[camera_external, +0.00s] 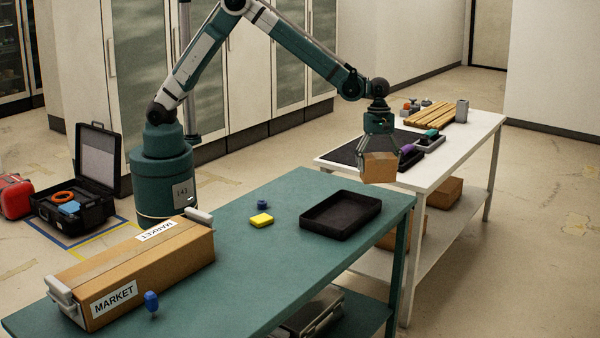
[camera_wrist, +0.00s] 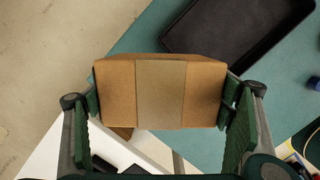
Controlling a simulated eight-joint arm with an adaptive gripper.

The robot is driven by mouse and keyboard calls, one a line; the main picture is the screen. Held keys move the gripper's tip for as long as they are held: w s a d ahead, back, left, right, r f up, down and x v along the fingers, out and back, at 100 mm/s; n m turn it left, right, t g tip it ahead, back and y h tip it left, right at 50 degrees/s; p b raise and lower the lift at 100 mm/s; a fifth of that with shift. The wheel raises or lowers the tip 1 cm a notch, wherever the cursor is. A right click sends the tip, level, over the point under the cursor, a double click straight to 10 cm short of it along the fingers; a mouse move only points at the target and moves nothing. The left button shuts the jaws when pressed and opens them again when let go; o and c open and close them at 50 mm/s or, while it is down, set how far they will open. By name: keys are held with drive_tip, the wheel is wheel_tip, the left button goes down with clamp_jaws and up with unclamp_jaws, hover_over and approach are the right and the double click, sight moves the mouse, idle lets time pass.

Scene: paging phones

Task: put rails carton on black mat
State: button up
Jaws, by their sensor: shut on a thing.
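My gripper (camera_external: 380,152) is shut on a small brown carton (camera_external: 378,168) with a paler band around its middle. In the wrist view the carton (camera_wrist: 160,92) sits level between the two green finger pads; no rails label can be read on it. The carton hangs in the air close to the near edge of the white table, near the gap between the two tables. The black mat (camera_external: 345,153) lies flat on the white table, behind the gripper and partly hidden by it.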

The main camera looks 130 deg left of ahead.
drive_tip(key=s+a+n, duration=0.2)
drive_tip(key=s+a, duration=0.2)
drive_tip(key=a, duration=0.5)
drive_tip(key=s+a+n, duration=0.1)
drive_tip(key=s+a, duration=0.2)
drive_tip(key=a, duration=0.6)
drive_tip(key=s+a+n, duration=0.2)
drive_tip(key=s+a, duration=0.2)
drive_tip(key=a, duration=0.4)
drive_tip(key=s+a+n, duration=0.2)
drive_tip(key=s+a, duration=0.6)
drive_tip(key=a, duration=0.2)
drive_tip(key=s+a+n+y, duration=0.1)
drive_tip(key=s+a+n, duration=0.1)
drive_tip(key=s+a, duration=0.7)
drive_tip(key=shift+a+t+p, duration=0.3)
drive_tip(key=shift+a+t, duration=0.1)
drive_tip(key=shift+a, duration=0.85)
drive_tip(key=shift+s, duration=0.1)
drive_tip(key=shift+f, duration=3.05)
drive_tip(key=shift+f+b, duration=0.3)
drive_tip(key=shift+f, duration=1.55)
drive_tip(key=shift+f, duration=0.15)
